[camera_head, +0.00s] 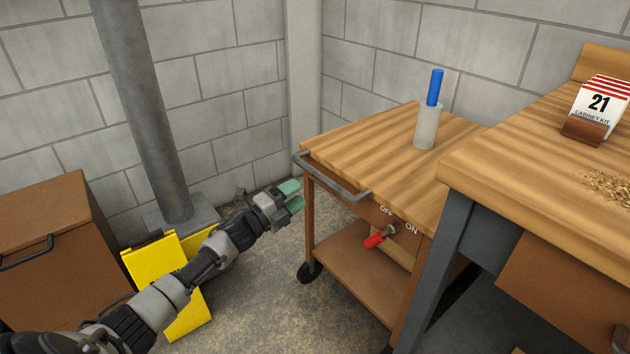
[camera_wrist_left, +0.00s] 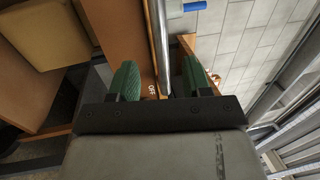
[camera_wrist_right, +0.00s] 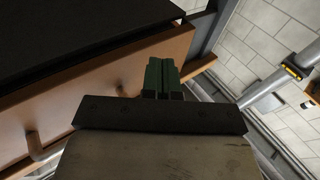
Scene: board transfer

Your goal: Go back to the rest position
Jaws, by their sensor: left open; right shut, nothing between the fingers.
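My left gripper (camera_head: 297,196) is open with green fingertips, at the left end of the wooden cart (camera_head: 385,160), near its grey handle (camera_head: 335,178). In the left wrist view the gripper (camera_wrist_left: 160,80) has its two fingers apart, and the handle bar (camera_wrist_left: 158,40) shows in line with the gap between them. Nothing is gripped. My right gripper (camera_wrist_right: 163,80) shows only in the right wrist view. Its green fingers are together with nothing between them, close to a brown panel (camera_wrist_right: 110,85) under a dark surface.
A blue rod stands in a grey holder (camera_head: 426,128) on the cart. A yellow folded sign (camera_head: 160,275), pole (camera_head: 150,110) and brown cabinet (camera_head: 50,250) stand left.

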